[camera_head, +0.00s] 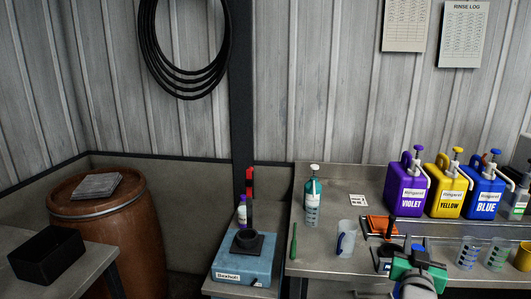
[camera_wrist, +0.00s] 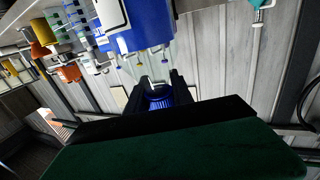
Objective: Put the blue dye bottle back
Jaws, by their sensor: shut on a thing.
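My gripper (camera_head: 414,262) is shut at the right front of the bench, with green and black parts showing. Between its fingers in the wrist view (camera_wrist: 157,91) is a ribbed blue cap (camera_wrist: 159,102), which I take to be the blue dye bottle's. A bit of blue also shows at the gripper in the head view (camera_head: 417,246). The rest of the bottle is mostly hidden, so its tilt and any contact with the bench cannot be told. A violet-labelled bottle (camera_head: 242,212) stands behind the blue-grey machine (camera_head: 240,268).
Violet (camera_head: 405,195), yellow (camera_head: 447,200) and blue (camera_head: 483,203) pump jugs stand at the back right. An orange tray (camera_head: 379,226), clear jug (camera_head: 345,240), teal bottle (camera_head: 312,208) and green marker (camera_head: 294,241) are left of my gripper. Clear cups (camera_head: 467,254) and a yellow cup (camera_head: 524,258) are right.

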